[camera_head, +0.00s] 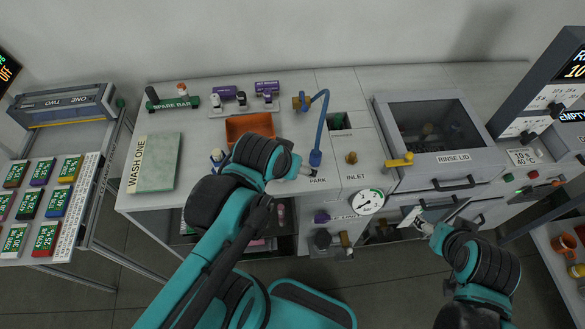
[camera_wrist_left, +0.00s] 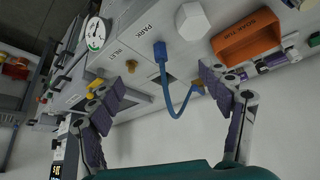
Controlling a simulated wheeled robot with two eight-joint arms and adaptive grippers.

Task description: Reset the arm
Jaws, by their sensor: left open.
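My left arm reaches over the work table in the head view, and its gripper (camera_head: 308,172) is small and partly hidden by the wrist, close to the PARK label. In the left wrist view the two dark pads of the left gripper (camera_wrist_left: 163,78) stand wide apart with nothing between them. The blue hose (camera_head: 322,120) rises beyond it from a blue fitting and also shows in the left wrist view (camera_wrist_left: 170,92). My right gripper (camera_head: 418,220) is at the right, in front of the rinse cabinet; its fingers are too small to read.
An orange soak tub (camera_head: 250,124) is behind the left wrist. The RINSE LID (camera_head: 452,157) with a yellow handle (camera_head: 399,160) is right of the hose. A gauge (camera_head: 370,201) sits on the front. A green WASH ONE board (camera_head: 158,162) lies left. A white hexagonal piece (camera_wrist_left: 192,20) is near the tub.

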